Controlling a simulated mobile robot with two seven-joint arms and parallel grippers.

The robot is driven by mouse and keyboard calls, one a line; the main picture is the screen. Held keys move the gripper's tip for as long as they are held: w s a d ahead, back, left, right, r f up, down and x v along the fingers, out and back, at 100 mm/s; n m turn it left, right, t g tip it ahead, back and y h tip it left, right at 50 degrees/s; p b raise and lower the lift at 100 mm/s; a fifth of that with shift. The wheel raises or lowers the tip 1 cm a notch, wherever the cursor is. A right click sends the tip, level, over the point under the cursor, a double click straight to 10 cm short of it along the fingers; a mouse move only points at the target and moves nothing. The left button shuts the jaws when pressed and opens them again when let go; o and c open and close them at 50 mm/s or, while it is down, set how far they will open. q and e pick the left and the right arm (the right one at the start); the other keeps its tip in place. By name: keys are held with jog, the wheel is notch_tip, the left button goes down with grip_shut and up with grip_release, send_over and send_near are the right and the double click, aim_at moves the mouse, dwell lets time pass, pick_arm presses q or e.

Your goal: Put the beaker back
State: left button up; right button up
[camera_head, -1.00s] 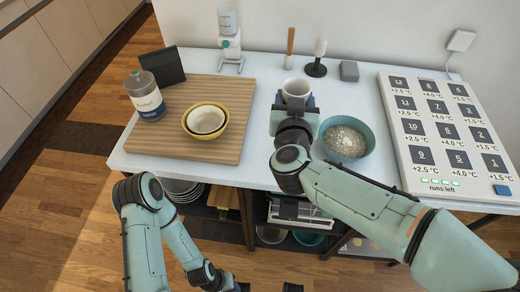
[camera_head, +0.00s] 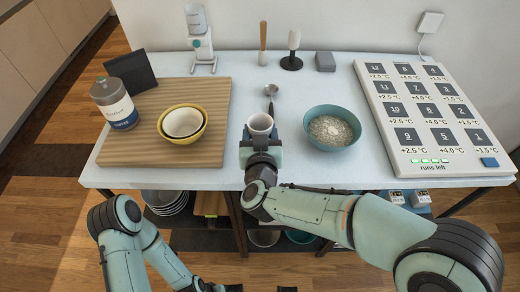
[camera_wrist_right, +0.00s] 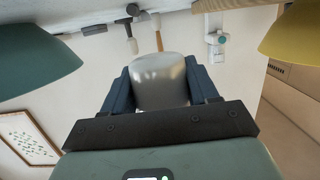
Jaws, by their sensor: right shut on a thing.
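A teal bowl (camera_head: 332,128) of grainy stuff stands right of the beaker. A ladle (camera_head: 271,92) lies behind it. A wooden board (camera_head: 215,105) holds a bottle (camera_head: 115,103) and yellow bowl (camera_head: 183,123). A labelled panel (camera_head: 430,115) fills the right. White table (camera_head: 340,75) shows bare at the back.

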notch_tip(320, 180, down, 6)
jog(key=shift+r+b, duration=0.1)
jog(key=shift+b, duration=0.8)
jog(key=shift+f, duration=0.25)
jog(key=o, duration=1.1)
jog(key=shift+o, duration=0.2)
jog(key=shift+r, duration=0.1)
jog(key=shift+s+r, duration=0.1)
jog(key=shift+r, duration=0.1)
jog(key=s+r+p, duration=0.1)
jog(key=s+r, duration=0.1)
jog(key=s, duration=0.9)
jog(key=shift+s, duration=0.3)
jog(key=shift+d, duration=0.1)
